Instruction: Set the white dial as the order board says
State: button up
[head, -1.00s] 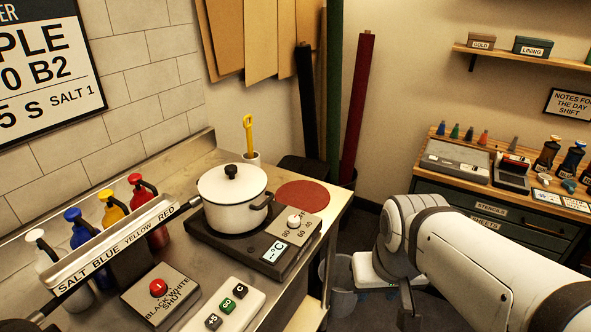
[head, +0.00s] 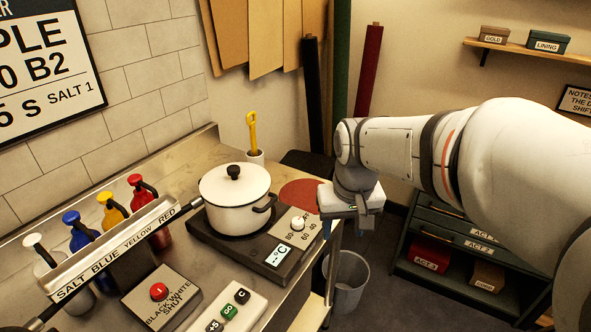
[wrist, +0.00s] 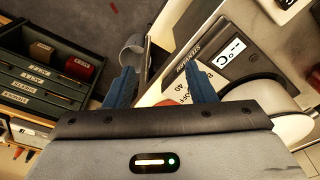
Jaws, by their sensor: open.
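The white dial (head: 298,223) sits on the right part of the dark hot plate (head: 232,246), with printed numbers around it, partly legible. The plate's display (head: 279,255) reads dashes and °C. A white pot (head: 234,200) with a black knob stands on the plate. My gripper (head: 350,212) is just right of the dial, near the table's edge. In the wrist view its two blue fingers (wrist: 160,85) are apart with nothing held; the display (wrist: 230,52) shows beyond them. The order board (head: 40,65) is cut off at the left; "PLE", "0 B2", "5 S" and "SALT 1" show.
Bottles stand behind a rack labelled SALT, BLUE, YELLOW, RED (head: 115,248). A red-button box (head: 160,298) and a button panel (head: 230,312) lie in front. A red round mat (head: 299,194) lies behind the dial. A bin (head: 346,280) stands on the floor.

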jog(key=n+g+p, duration=0.1)
jog(key=g+p, duration=0.1)
send_over(298, 221)
notch_tip(298, 221, down, 2)
jog(key=shift+f, duration=0.25)
notch_tip(298, 221, down, 7)
jog(key=shift+f, duration=0.2)
jog(key=shift+c, duration=0.5)
